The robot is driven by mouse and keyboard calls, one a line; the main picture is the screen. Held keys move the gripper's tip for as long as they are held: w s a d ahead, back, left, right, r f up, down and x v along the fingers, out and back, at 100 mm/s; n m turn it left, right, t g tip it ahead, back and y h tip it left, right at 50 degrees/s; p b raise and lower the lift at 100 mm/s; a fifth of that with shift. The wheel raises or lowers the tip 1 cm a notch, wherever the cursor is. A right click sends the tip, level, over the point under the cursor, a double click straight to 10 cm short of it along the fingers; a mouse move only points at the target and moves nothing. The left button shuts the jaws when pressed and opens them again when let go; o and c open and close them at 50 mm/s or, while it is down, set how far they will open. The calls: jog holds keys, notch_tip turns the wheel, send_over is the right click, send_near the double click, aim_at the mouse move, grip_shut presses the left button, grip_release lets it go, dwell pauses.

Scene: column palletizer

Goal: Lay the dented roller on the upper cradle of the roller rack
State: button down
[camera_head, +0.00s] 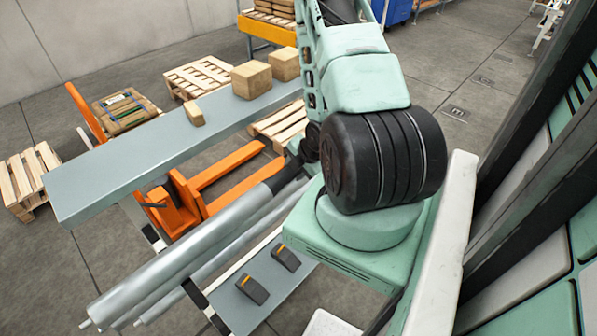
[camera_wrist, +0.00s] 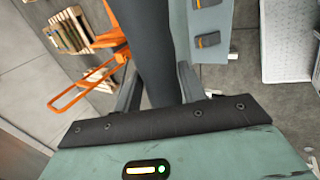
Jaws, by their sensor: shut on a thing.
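My gripper (camera_wrist: 160,82) is shut on a dark cylindrical length between its two fingers in the wrist view, which looks like a dark sleeve of the roller (camera_wrist: 150,45). In the head view a long silver roller (camera_head: 180,257) runs from the lower left up to a dark section beside my arm, where the gripper is mostly hidden. Another silver roller (camera_head: 225,262) lies just below and beside it. Parts of the roller rack (camera_head: 150,236) show around the rollers; its cradles are largely covered. I cannot make out a dent or whether the held roller touches the rack.
A long grey beam-like table (camera_head: 120,172) with cardboard boxes (camera_head: 251,79) stands behind the rollers. An orange pallet jack (camera_head: 180,213) is between them. Two dark wedges (camera_head: 252,288) lie on a grey plate (camera_head: 233,309) in front. Wooden pallets (camera_head: 200,76) stand further back.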

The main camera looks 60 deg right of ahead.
jog(key=shift+w+d+f+b, duration=0.1)
jog(key=shift+w+d+b, duration=0.15)
jog(key=shift+w+b, duration=1.15)
jog(key=shift+d+b, duration=0.1)
jog(key=shift+b, duration=2.85)
jog(key=shift+w+d+b, duration=0.1)
jog(key=shift+w+b, duration=0.4)
jog(key=shift+b, duration=0.3)
jog(key=shift+w+b, duration=0.25)
jog(key=shift+b, duration=0.35)
jog(key=shift+w+d+b, duration=0.3)
jog(key=shift+w+b, duration=0.4)
jog(key=shift+b, duration=1.05)
jog(key=shift+w+d+r, duration=0.5)
jog(key=shift+w+d, duration=0.35)
jog(key=shift+w, duration=3.35)
notch_tip(320, 180, down, 8)
jog(key=b, duration=0.6)
jog(key=shift+w+d, duration=0.15)
jog(key=shift+w, duration=0.05)
